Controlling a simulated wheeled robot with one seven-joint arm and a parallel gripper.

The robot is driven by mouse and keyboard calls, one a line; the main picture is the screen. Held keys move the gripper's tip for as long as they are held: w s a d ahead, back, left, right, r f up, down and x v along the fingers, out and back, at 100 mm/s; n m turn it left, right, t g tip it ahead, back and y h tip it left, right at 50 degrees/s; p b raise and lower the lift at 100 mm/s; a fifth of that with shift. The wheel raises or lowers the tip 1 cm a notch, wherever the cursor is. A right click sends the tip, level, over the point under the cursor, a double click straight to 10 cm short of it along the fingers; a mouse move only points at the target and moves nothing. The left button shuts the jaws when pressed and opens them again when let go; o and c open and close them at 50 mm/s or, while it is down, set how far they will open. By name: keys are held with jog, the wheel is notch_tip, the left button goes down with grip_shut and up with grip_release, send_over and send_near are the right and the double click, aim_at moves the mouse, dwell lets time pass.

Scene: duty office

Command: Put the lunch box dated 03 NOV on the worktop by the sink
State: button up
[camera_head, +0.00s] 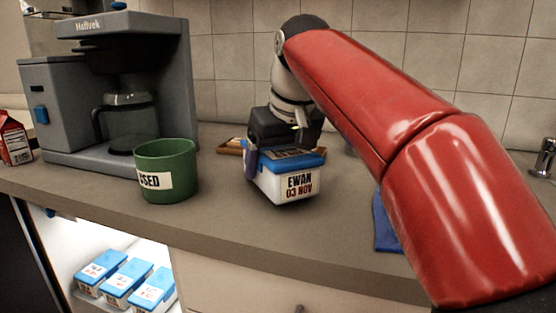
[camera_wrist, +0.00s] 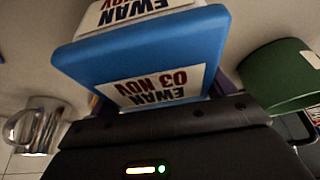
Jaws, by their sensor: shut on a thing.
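The lunch box (camera_head: 288,187) is white with a blue lid and reads EWAN and 03 NOV. It is over the worktop (camera_head: 225,212), right of the green mug; I cannot tell whether its base touches the surface. In the wrist view the box (camera_wrist: 150,50) shows its blue lid with the label EWAN 03 NOV. My gripper (camera_head: 284,152) is shut on the box from behind and above, with one finger visible along its left side. A metal tap (camera_head: 544,158) stands at the far right; the sink basin is hidden.
A green mug (camera_head: 178,160) marked USED stands beside the coffee maker (camera_head: 175,80). A wooden tray (camera_head: 230,147) lies behind. A blue cloth (camera_head: 384,228) is partly hidden by my arm. Three more lunch boxes (camera_head: 128,280) sit in the lit compartment below. A metal mug (camera_wrist: 32,125) shows in the wrist view.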

jog(key=shift+f+b, duration=0.4)
jog(key=shift+f, duration=0.1)
jog(key=o, duration=1.3)
jog(key=shift+c, duration=0.2)
